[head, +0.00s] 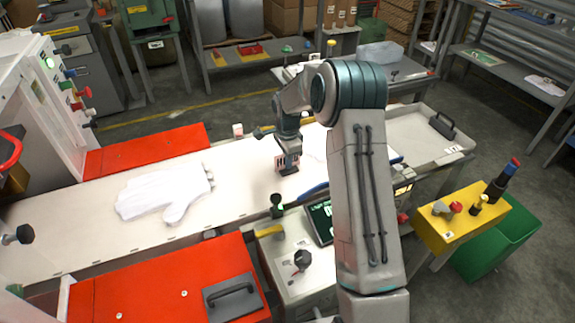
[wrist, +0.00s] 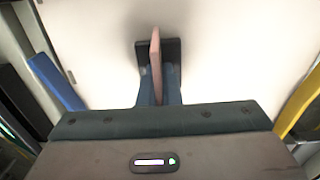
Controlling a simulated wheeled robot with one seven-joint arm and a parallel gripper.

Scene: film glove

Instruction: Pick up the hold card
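The hold card (wrist: 155,62) shows in the wrist view as a thin pinkish upright slab, seen nearly edge-on. My gripper (wrist: 158,52) has its two dark fingertips against the card's two sides and looks shut on it. In the head view my gripper (head: 287,168) hangs low over the white work surface, right of a white glove (head: 163,192). A red-and-white patch of the card (head: 289,160) shows at the fingers there. I cannot tell whether the card's lower edge touches the surface.
Red panels (head: 150,148) flank the white surface (head: 85,215) behind and in front. A yellow box (head: 462,222) with tools and a pale tray (head: 405,130) stand to the right.

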